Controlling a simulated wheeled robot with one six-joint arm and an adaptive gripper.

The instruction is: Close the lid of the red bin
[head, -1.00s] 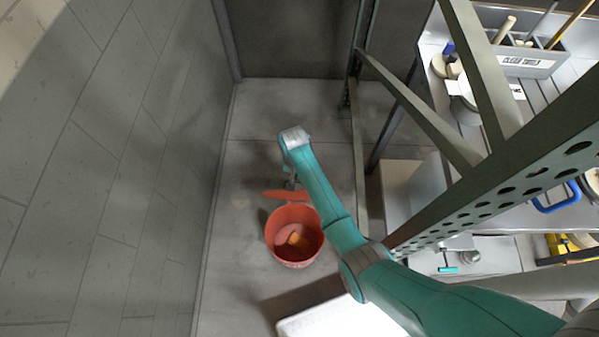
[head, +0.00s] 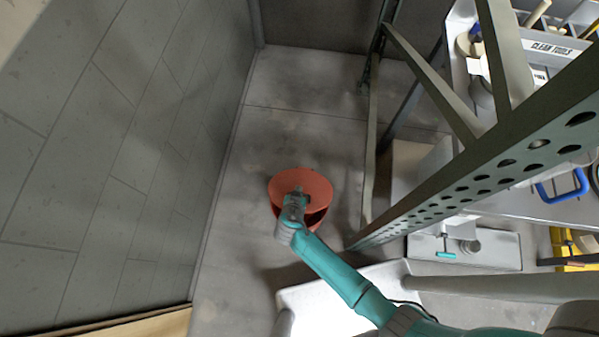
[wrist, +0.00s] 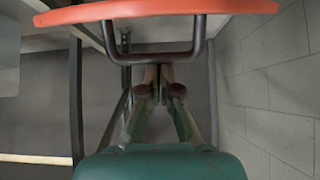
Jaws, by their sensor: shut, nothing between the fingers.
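The red bin (head: 311,226) stands on the floor in the head view, mostly covered by its lid and my arm. Its round red lid (head: 318,182) is tilted over the bin and not flush. A dark gap shows between lid and rim on the near side. My gripper (head: 298,191) is in front of the lid in the head view. In the wrist view the lid (wrist: 160,11) crosses the top edge-on, with its dark U-shaped handle (wrist: 158,56) below it. My gripper's fingers (wrist: 159,78) are together and empty, close to the handle bar; contact cannot be told.
A grey panelled wall (head: 110,160) is left of the bin. A green perforated rack beam (head: 480,180) and shelves are close on the right. A white box (head: 335,305) stands in front, below my arm. The floor (head: 295,110) beyond the bin is clear.

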